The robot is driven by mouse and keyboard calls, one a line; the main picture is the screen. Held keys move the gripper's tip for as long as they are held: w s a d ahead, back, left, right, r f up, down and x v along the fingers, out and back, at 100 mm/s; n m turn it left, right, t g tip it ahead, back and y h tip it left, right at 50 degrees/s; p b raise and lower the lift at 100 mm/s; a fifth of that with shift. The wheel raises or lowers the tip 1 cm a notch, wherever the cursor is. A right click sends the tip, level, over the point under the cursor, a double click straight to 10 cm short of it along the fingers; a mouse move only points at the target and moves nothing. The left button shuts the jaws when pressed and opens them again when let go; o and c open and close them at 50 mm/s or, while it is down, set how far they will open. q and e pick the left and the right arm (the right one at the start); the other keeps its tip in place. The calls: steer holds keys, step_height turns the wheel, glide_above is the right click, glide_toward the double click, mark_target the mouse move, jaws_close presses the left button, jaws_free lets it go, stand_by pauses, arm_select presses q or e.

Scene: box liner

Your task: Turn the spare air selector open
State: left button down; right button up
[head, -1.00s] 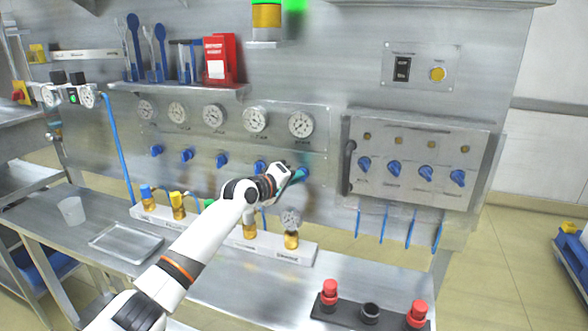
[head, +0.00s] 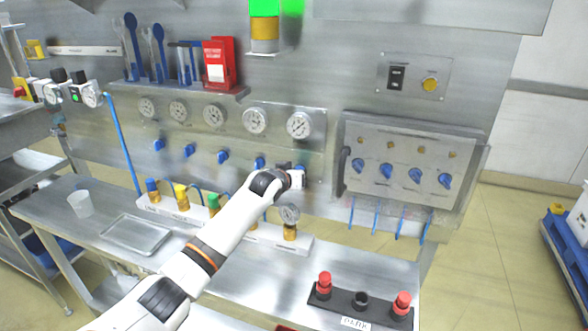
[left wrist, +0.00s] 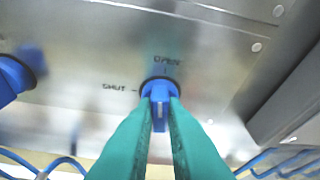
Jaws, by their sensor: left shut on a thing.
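The blue air selector (left wrist: 159,92) sits on the steel panel in the left wrist view. The word OPEN is printed above it and SHUT to its left. My left gripper (left wrist: 158,112) has its two teal fingers shut on the selector's handle, one on each side. The handle lies upright in that view, in line with OPEN; I cannot tell which end is its pointer. In the head view my left gripper (head: 300,178) is at the rightmost knob of the row under the gauges, and my wrist mostly hides that knob. My right gripper is not in view.
Other blue selectors (head: 223,157) run along the row to the left, another one (left wrist: 12,78) close beside my gripper. A panel with several blue knobs (head: 386,171) and a dark vertical handle stands right. Below are a manifold (head: 268,236), a tray (head: 137,234) and red buttons (head: 324,284).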

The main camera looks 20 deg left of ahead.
arm_select(q)
steer(key=shift+d+m+y+p, duration=0.1)
steer(key=shift+m+y+p, duration=0.2)
steer(key=shift+m+y, duration=0.25)
steer(key=shift+f+m, duration=0.1)
steer(key=shift+m, duration=0.15)
steer(key=c, duration=1.5)
jaws_free()
steer(key=b+v, duration=0.2)
steer(key=v, duration=1)
